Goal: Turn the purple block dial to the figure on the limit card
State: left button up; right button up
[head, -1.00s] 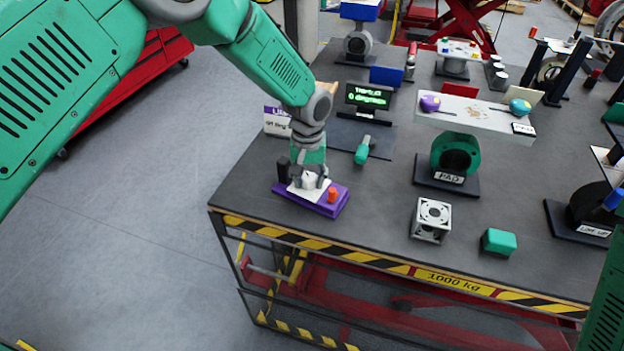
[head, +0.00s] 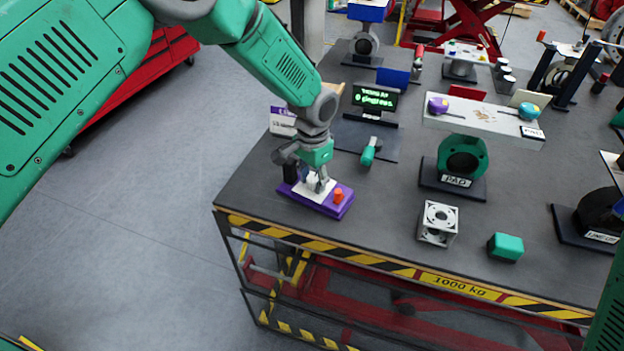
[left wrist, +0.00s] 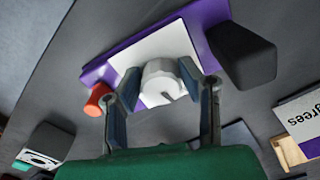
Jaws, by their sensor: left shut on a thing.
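The purple block (head: 325,206) lies near the table's front left corner, with a white plate on top. Its white dial knob (left wrist: 163,80) shows in the left wrist view, with a dark pointer notch at its edge. My left gripper (left wrist: 160,84) is shut on the knob, one finger on each side. In the head view the left gripper (head: 316,182) comes down from above and hides much of the knob. The limit card (head: 283,121), white with a purple strip, stands behind the block. In the left wrist view the card (left wrist: 303,112) shows only "grees". My right gripper is out of view.
An orange peg (head: 338,196) and a black post (head: 290,172) stand on the block's ends. A green-handled tool (head: 371,151), a grey cube (head: 438,222) and a green block (head: 505,247) stand to the right.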

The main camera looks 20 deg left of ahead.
aim_at(315, 178)
pick_arm(q)
jog(key=shift+d+m, duration=0.2)
jog(key=shift+m, duration=0.2)
jog(key=o, duration=1.1)
notch_tip(315, 178, up, 12)
jog(key=shift+w+f, duration=0.1)
